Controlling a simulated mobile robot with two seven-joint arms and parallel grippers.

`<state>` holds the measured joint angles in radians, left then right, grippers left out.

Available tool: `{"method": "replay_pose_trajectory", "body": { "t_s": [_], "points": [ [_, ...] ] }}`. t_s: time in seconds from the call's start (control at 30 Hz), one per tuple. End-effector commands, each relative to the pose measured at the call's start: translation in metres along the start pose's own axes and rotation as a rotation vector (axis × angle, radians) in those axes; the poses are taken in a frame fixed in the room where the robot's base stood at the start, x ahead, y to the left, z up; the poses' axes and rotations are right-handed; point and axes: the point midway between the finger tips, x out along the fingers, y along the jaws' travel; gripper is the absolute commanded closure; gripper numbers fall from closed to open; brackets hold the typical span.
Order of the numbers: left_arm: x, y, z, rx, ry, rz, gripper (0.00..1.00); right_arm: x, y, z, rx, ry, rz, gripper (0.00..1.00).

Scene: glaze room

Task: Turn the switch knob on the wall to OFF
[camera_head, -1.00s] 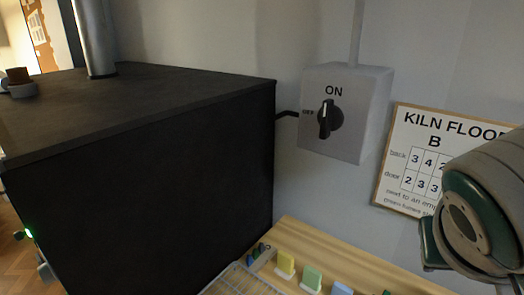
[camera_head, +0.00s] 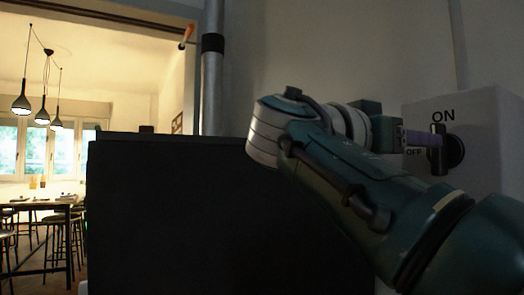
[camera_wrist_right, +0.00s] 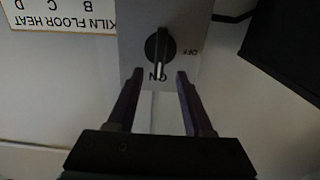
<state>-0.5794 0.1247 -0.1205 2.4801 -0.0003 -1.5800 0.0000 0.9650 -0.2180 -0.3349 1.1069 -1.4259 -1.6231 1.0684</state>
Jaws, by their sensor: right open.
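The grey switch box (camera_head: 482,112) is on the wall at the right of the head view, with a black round knob (camera_head: 455,153). In the wrist view the picture is upside down, and the knob (camera_wrist_right: 159,48) has its white pointer line toward ON. OFF is printed to one side. My right gripper (camera_head: 432,139) is at the knob's left edge in the head view. In the wrist view the right gripper (camera_wrist_right: 161,73) is open, its two dark fingers apart on either side of the knob's pointer end. I cannot tell whether they touch it. My left gripper is out of view.
A large black kiln (camera_head: 180,215) stands left of the box, and my right arm crosses in front of it. A metal pipe (camera_head: 212,90) rises behind it. A kiln floor heat sign (camera_wrist_right: 60,14) hangs beside the box. A dining area shows at far left.

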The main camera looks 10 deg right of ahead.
Motion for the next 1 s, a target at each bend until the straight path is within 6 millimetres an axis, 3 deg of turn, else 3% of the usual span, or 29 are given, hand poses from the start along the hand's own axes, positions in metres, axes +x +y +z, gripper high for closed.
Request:
{"method": "replay_pose_trajectory", "body": {
  "t_s": [0.1, 0.33, 0.73, 1.0],
  "points": [
    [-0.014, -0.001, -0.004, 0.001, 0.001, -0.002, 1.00, 0.025, 0.001, -0.004, -0.004, -0.001, 0.004, 0.49],
    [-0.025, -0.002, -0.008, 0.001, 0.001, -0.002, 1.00, 0.060, 0.000, -0.002, -0.004, 0.000, 0.001, 0.49],
    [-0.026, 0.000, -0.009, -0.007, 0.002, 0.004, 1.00, 0.070, 0.000, 0.001, -0.002, -0.003, -0.001, 0.49],
    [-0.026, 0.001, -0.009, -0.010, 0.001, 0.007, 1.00, 0.069, 0.000, 0.001, -0.003, -0.003, -0.001, 0.79]
  ]
}}
